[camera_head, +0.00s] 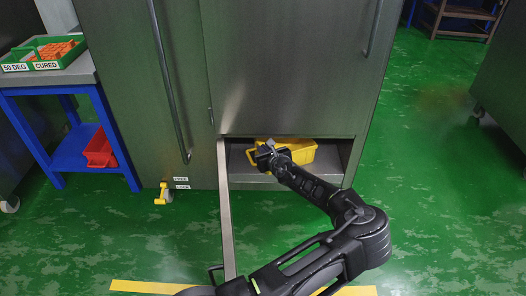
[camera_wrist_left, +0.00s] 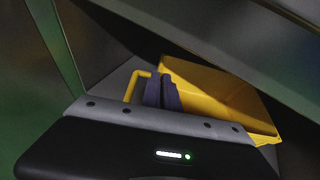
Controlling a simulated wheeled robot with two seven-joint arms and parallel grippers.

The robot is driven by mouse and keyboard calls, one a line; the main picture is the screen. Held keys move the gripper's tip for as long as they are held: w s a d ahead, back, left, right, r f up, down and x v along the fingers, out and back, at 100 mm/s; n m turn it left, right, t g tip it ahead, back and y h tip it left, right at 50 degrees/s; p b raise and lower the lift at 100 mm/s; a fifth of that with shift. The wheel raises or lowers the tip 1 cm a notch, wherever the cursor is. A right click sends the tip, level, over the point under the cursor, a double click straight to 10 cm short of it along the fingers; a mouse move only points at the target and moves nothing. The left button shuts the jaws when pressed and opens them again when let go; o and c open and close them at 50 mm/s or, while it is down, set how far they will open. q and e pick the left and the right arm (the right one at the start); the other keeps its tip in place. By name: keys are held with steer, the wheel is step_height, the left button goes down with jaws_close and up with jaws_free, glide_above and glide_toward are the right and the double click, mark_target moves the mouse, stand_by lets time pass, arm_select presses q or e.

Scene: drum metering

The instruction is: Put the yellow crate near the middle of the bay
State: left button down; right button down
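The yellow crate (camera_head: 300,152) sits inside the low open bay (camera_head: 330,165) at the bottom of the steel cabinet, towards the bay's middle. In the left wrist view the crate (camera_wrist_left: 215,95) lies slanted across the picture, with a yellow handle loop (camera_wrist_left: 130,90) at its left end. My left gripper (camera_head: 265,152) reaches into the bay at the crate's left end. Its dark fingers (camera_wrist_left: 162,93) are close together at the handle and appear shut on it; they hide part of the handle. My right gripper is not in view.
The bay's open door (camera_head: 226,215) stands out to the left of my arm. The bay's top edge (camera_head: 290,137) is close above the crate. A blue table (camera_head: 60,125) with a green tray (camera_head: 42,64) and a red bin (camera_head: 100,148) is at left. Floor at right is clear.

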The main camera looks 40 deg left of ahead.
arm_select(q)
steer(key=c, duration=1.6)
jaws_free()
steer(key=shift+f, duration=0.1)
steer(key=shift+c, duration=0.2)
steer(key=shift+s+d+r, duration=0.1)
steer(key=shift+d+r, duration=0.1)
steer(key=shift+r, duration=0.1)
steer(key=p+v, duration=0.4)
steer(key=v, duration=0.7)
steer(key=shift+d+p, duration=0.2)
steer(key=shift+p, duration=0.15)
steer(key=shift+s, duration=0.15)
